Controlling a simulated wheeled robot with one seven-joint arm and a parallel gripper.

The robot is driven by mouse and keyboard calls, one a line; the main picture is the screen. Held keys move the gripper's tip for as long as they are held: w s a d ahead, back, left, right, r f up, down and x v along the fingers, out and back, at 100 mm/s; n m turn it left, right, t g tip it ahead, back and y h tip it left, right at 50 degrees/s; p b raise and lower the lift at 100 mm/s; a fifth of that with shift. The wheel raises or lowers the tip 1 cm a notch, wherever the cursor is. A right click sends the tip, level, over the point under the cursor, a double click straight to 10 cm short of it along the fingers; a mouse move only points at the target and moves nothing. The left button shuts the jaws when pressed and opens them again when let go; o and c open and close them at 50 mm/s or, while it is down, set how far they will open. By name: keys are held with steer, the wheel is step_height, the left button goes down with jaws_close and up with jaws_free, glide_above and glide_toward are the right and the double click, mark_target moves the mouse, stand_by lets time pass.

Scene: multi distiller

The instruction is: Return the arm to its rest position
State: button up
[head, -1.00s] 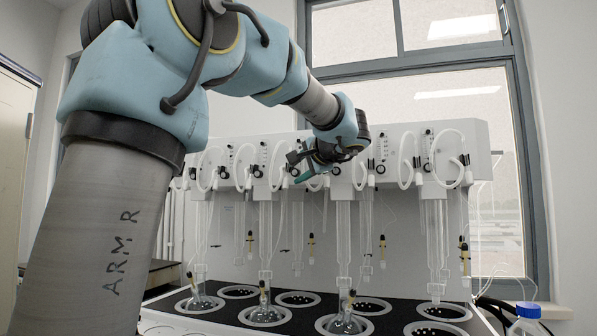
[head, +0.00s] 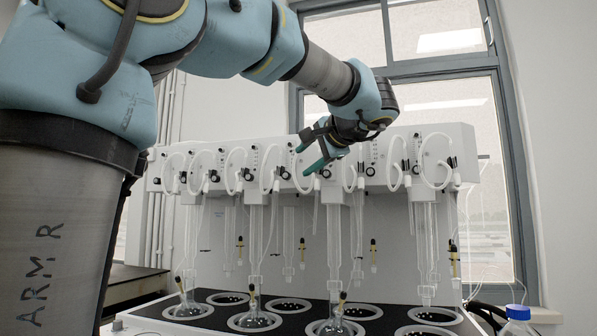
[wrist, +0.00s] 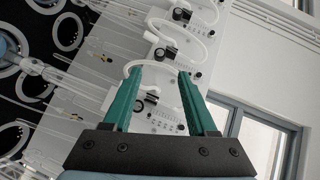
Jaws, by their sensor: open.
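My gripper (head: 308,152) is open, its two green fingers apart with nothing between them. In the head view it is raised in front of the upper panel of the white distiller (head: 215,160), near the row of knobs and tube loops. My arm reaches in from the left and hangs over the machine. In the wrist view the fingers of my gripper (wrist: 153,88) point toward the distiller's panel (wrist: 165,110), with a white tube loop and a black knob showing between and beyond them. I cannot tell the exact gap to the panel.
Glass flasks (head: 255,318) sit in some round wells of the black deck (head: 310,318), with glass columns above. A bottle with a blue cap (head: 518,318) stands at the lower right. A window (head: 440,95) is behind. The space above the distiller looks clear.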

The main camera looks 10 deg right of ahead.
steer(key=shift+s+d+r, duration=0.1)
steer(key=shift+s+d, duration=0.05)
steer(key=shift+s, duration=0.35)
steer(key=a+f+n+g+p, duration=0.1)
steer(key=a+f+g, duration=0.25)
steer(key=f, duration=0.65)
steer(key=w+a+f+g, duration=0.1)
steer(key=a+f+g, duration=0.1)
steer(key=a+f, duration=0.5)
steer(key=a+f+n+g+p, duration=0.1)
steer(key=a+f+g, duration=0.15)
steer(key=f, duration=0.95)
steer(key=s+a+f+n+g+h+p, duration=0.1)
steer(key=s+a+f+n, duration=0.3)
steer(key=f, duration=0.5)
steer(key=s+a+f+n+g+h, duration=0.3)
steer(key=s+a+f+n+g, duration=0.1)
steer(key=s+f, duration=0.4)
steer(key=s+a+n, duration=0.1)
steer(key=a, duration=0.1)
steer(key=shift+a+f+p, duration=0.3)
steer(key=shift+f+p, duration=0.05)
steer(key=shift+p, duration=0.05)
